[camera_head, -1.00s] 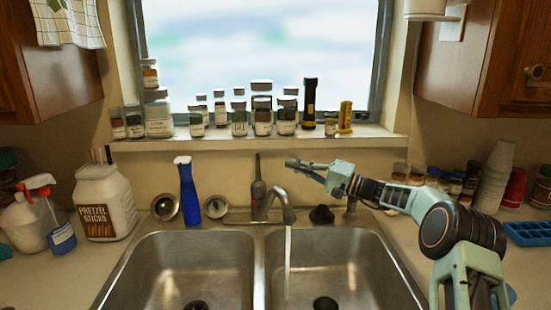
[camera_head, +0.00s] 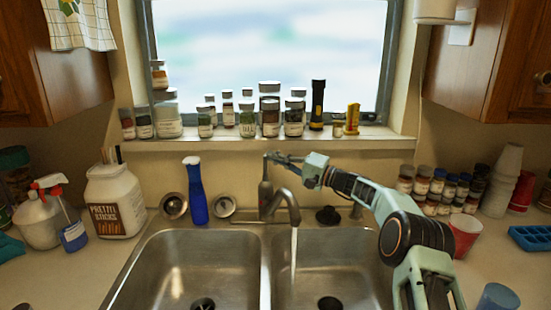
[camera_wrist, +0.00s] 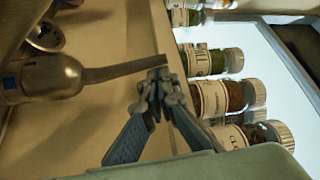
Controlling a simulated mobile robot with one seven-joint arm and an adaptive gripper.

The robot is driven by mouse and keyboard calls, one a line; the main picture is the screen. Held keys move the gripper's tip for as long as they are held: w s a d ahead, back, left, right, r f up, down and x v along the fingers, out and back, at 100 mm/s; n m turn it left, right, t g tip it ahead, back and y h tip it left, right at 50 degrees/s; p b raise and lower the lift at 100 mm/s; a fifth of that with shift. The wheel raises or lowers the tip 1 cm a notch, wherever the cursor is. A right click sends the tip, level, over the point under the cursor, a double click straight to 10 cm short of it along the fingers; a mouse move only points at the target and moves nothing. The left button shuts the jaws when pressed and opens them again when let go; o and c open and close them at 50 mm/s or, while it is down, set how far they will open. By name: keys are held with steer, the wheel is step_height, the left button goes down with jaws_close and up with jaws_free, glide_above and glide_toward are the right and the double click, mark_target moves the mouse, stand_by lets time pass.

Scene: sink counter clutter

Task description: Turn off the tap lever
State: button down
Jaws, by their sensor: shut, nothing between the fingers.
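The steel tap (camera_head: 285,203) stands behind the divider of the double sink, and a stream of water (camera_head: 294,255) runs from its spout into the right basin. Its lever (camera_head: 266,178) stands upright behind the spout. In the wrist view the lever (camera_wrist: 118,69) is a thin bar reaching right from a bulbous metal base (camera_wrist: 50,78). My gripper (camera_head: 272,157) is shut and empty at the top of the lever. In the wrist view its fingertips (camera_wrist: 159,76) lie right beside the lever's end; I cannot tell whether they touch.
Jars and a flashlight (camera_head: 317,105) line the window sill (camera_head: 250,142) just behind my gripper. Several spice jars (camera_head: 437,188) and a red cup (camera_head: 465,232) are right of the sink. Both basins are clear.

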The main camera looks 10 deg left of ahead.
steer(key=shift+f+b, duration=0.1)
steer(key=shift+b, duration=0.25)
steer(key=s+n+y+b, duration=0.1)
steer(key=n+b, duration=0.1)
steer(key=b, duration=0.4)
steer(key=s+f+n+g+y+b, duration=0.1)
steer(key=s+n+b, duration=0.1)
steer(key=b, duration=0.4)
steer(key=s+d+n+y+b, duration=0.1)
steer(key=n+b, duration=0.1)
steer(key=b, duration=0.5)
steer(key=shift+s+f+g, duration=0.15)
steer(key=shift+f+g, duration=0.05)
steer(key=shift+g, duration=0.1)
steer(key=shift+r, duration=0.1)
steer(key=shift+d, duration=0.15)
